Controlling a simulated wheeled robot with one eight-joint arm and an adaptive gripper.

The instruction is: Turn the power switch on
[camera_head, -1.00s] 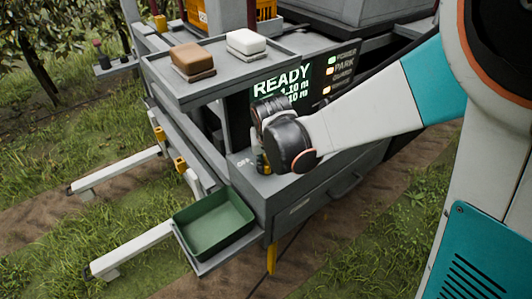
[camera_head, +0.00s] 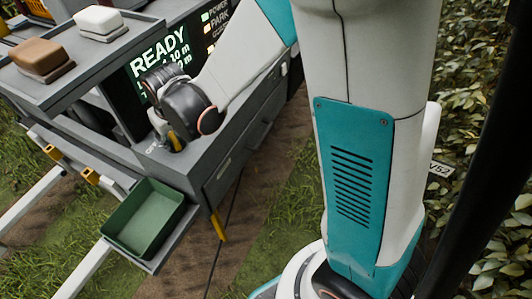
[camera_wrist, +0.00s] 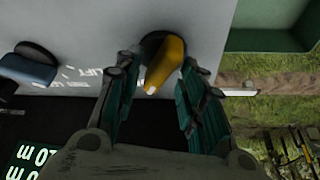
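A yellow switch handle (camera_wrist: 165,62) rises from a dark round base on the grey panel in the wrist view. I cannot read a label that confirms it as the power switch. My gripper (camera_wrist: 160,78) has one finger on each side of the handle, spread apart; whether either finger touches it is unclear. In the head view my gripper (camera_head: 166,136) is low over the console top, with the yellow handle (camera_head: 175,142) partly hidden by it. The display (camera_head: 157,62) reads READY, with lit lamps beside the words POWER and PARK.
A dark and blue control (camera_wrist: 30,65) stands on the panel left of the gripper. A green tray (camera_head: 145,218) sits on a low shelf. A brown block (camera_head: 42,58) and a white block (camera_head: 99,21) rest on the upper shelf. Grass and a dirt track lie below.

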